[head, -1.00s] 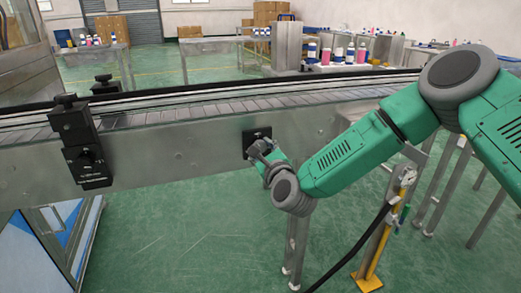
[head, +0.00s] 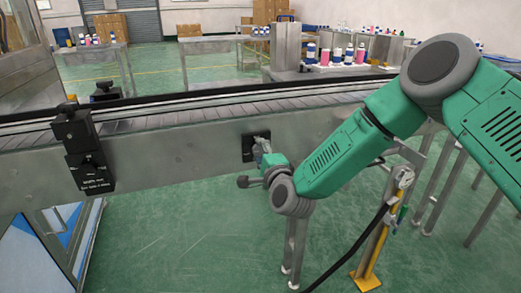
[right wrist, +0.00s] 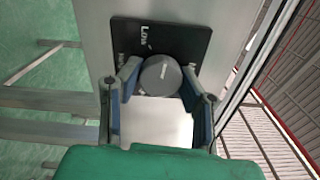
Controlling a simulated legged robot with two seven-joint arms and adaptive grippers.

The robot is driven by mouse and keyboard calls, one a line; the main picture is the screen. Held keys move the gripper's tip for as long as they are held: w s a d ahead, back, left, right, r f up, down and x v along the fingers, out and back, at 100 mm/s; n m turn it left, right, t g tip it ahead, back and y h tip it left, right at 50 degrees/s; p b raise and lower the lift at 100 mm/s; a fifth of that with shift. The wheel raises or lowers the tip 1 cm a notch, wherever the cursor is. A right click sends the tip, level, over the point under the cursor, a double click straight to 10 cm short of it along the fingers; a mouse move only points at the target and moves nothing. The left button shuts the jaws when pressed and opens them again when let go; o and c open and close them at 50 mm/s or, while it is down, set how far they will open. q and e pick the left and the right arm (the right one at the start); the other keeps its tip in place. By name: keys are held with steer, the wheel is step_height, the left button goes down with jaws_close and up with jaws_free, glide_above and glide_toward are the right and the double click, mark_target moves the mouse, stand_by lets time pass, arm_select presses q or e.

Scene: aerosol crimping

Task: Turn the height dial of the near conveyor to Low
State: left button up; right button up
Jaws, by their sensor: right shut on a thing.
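The height dial is a round grey knob (right wrist: 160,76) on a black plate (right wrist: 172,38) in the right wrist view. The word "Low" shows on the plate just beyond the knob, slightly left. Other lettering is partly hidden by the fingers. My right gripper (right wrist: 158,82) is shut on the knob, one finger on each side. I cannot tell exactly where the knob points. In the head view the black plate (head: 248,146) sits on the side of the near conveyor (head: 205,155), and my right gripper (head: 261,147) reaches it from the lower right. My left gripper is not in view.
A black bracket unit (head: 84,150) is fixed to the conveyor at the left. A yellow-footed stand (head: 370,270) with a black hose is below my right arm. Tables with bottles (head: 338,57) stand behind the conveyor.

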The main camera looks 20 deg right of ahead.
steer(key=n, duration=0.2)
steer(key=n+p, duration=0.1)
steer(key=n, duration=0.2)
steer(key=shift+s+a+f, duration=0.15)
steer(key=shift+f, duration=0.05)
steer(key=shift+f+n+p, duration=0.15)
steer(key=shift+n+p, duration=0.2)
steer(key=shift+n, duration=0.75)
steer(key=o, duration=1.1)
steer(key=shift+o, duration=0.3)
steer(key=shift+r, duration=0.2)
